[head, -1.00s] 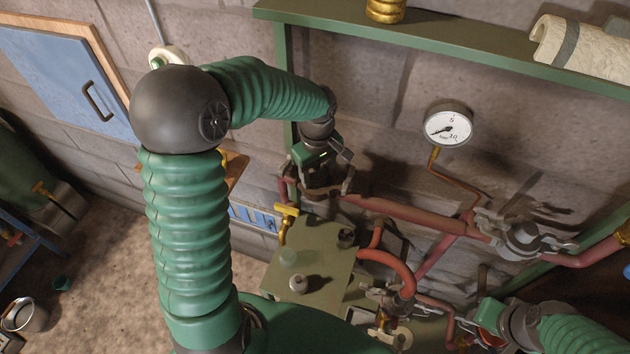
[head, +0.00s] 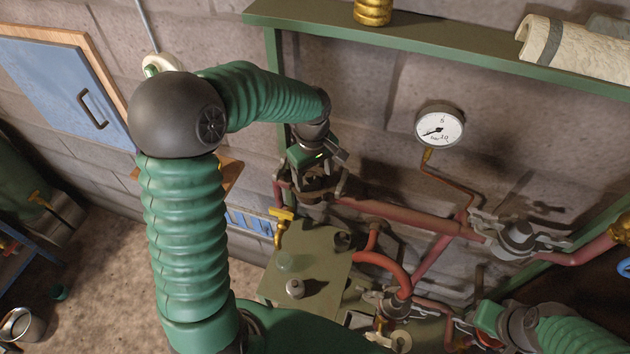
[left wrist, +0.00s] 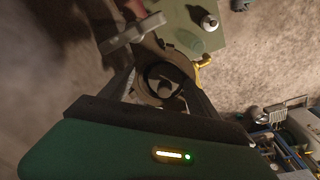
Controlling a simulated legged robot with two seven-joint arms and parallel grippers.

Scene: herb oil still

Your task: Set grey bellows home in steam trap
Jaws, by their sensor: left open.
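The steam trap (left wrist: 146,88) looks like a round brownish body with a dark ringed mouth, at the left end of the red pipe. In the left wrist view a small grey piece (left wrist: 165,90), apparently the grey bellows, shows inside that mouth; I cannot tell how deep it sits. My left gripper (head: 308,188) is open over the trap, and in the left wrist view its fingers (left wrist: 160,78) stand either side of the mouth. In the head view the gripper hides the bellows. My right gripper (head: 463,330) is at the lower right, partly hidden, its jaws unclear.
A green bench top (head: 320,268) below holds a small white-topped bottle (head: 295,289). A yellow valve handle (head: 282,215) is close to the trap. A red pipe (head: 400,215) and a pressure gauge (head: 440,127) are to the right. A green shelf (head: 440,42) runs above.

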